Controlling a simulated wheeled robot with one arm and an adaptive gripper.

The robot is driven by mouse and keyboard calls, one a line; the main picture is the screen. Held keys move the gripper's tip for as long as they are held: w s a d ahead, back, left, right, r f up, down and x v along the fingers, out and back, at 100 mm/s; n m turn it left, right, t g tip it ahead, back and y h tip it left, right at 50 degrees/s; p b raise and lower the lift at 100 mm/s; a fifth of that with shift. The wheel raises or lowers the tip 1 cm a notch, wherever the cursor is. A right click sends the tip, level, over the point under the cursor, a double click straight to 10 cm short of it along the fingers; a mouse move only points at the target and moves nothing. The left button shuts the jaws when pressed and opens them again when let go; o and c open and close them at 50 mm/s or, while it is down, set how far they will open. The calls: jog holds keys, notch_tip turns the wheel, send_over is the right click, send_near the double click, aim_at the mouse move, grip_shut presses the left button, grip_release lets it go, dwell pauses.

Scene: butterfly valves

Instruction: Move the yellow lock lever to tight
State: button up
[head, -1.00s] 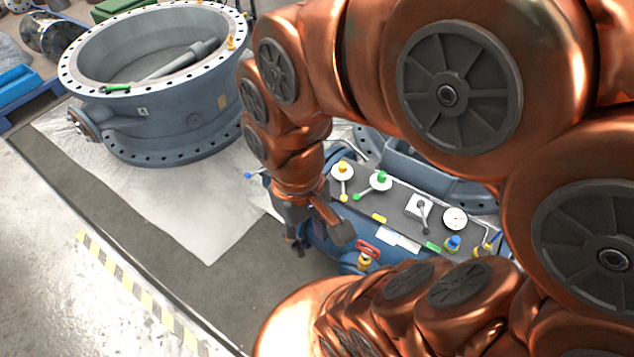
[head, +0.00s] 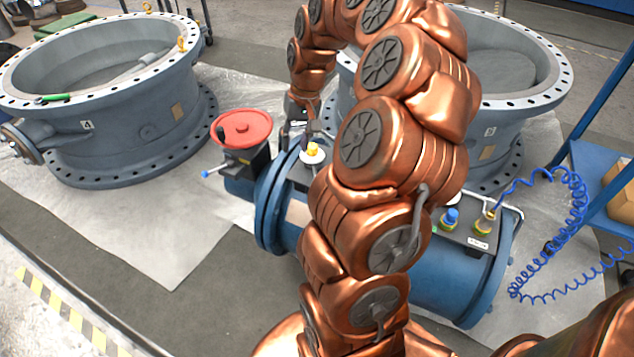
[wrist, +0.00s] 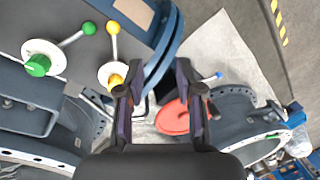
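The yellow lock lever (wrist: 113,52) shows in the wrist view, left of my fingers, with a yellow hub on a white disc and a yellow ball knob at its upper end. In the head view its yellow hub (head: 313,149) shows on the valve panel, and my arm hides much of what lies to the right. My gripper (wrist: 160,78) is open and empty, its left finger close beside the yellow hub; contact cannot be told. In the head view my gripper (head: 303,122) is just behind the hub, partly hidden.
A green lever (wrist: 72,40) stands left of the yellow one. A red handwheel (head: 241,129) is left of the panel. Large flanged valve bodies stand left (head: 110,125) and behind (head: 512,105).

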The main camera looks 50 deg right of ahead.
jog(key=m+b, duration=0.2)
send_near(316, 173)
jog(key=x, duration=0.8)
jog(key=shift+b, duration=0.4)
grip_shut()
